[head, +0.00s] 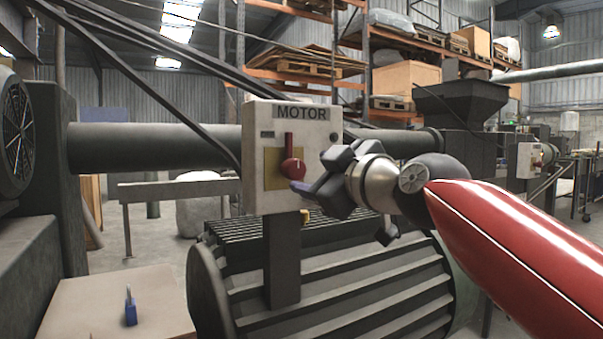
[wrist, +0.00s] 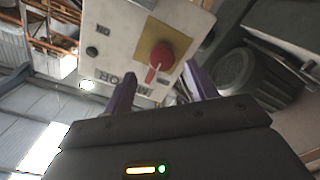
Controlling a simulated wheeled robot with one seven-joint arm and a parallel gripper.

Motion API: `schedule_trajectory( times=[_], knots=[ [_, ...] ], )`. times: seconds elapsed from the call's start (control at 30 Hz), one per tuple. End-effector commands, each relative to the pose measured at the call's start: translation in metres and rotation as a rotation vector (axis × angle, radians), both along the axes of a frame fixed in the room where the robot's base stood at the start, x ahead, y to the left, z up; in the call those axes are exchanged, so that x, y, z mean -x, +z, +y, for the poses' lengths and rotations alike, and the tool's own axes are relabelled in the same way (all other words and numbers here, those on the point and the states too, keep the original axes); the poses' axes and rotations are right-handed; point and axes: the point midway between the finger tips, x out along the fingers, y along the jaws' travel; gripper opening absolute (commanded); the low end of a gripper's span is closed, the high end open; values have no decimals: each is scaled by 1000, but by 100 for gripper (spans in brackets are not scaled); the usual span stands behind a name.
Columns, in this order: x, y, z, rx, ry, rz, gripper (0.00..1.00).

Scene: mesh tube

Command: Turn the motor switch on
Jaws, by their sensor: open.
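The motor switch is a pale box (head: 258,185) labelled MOTOR, on a dark post. Its red rotary knob (head: 292,168) sits on a yellow plate, with its handle pointing up towards the label. In the wrist view the red knob (wrist: 162,54) shows between the fingers, with its handle towards the upside-down label. My gripper (head: 308,172) is open in front of the box, just right of the knob in the head view. In the wrist view my gripper (wrist: 160,85) has a finger on each side of the label end. I cannot tell whether it touches.
A ribbed dark motor housing (head: 345,285) lies below the box. A dark pipe (head: 150,147) runs behind it. A blue padlock (head: 131,312) stands on a pale surface (head: 80,310) at the lower left. Shelves with pallets (head: 305,66) stand far behind.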

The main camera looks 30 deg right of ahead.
Motion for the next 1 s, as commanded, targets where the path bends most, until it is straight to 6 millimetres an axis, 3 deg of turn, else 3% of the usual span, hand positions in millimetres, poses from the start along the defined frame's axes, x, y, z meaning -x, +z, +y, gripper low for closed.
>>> schedule_trajectory(
  times=[0.2, 0.4, 0.77, 1.0],
  knots=[
    [-37, 0, 3, 0, 3, 5, 57],
    [-61, -1, 4, -1, 3, 5, 57],
    [-67, -1, 4, -1, 2, 4, 57],
    [-67, -1, 4, -1, 2, 4, 27]
  ],
)
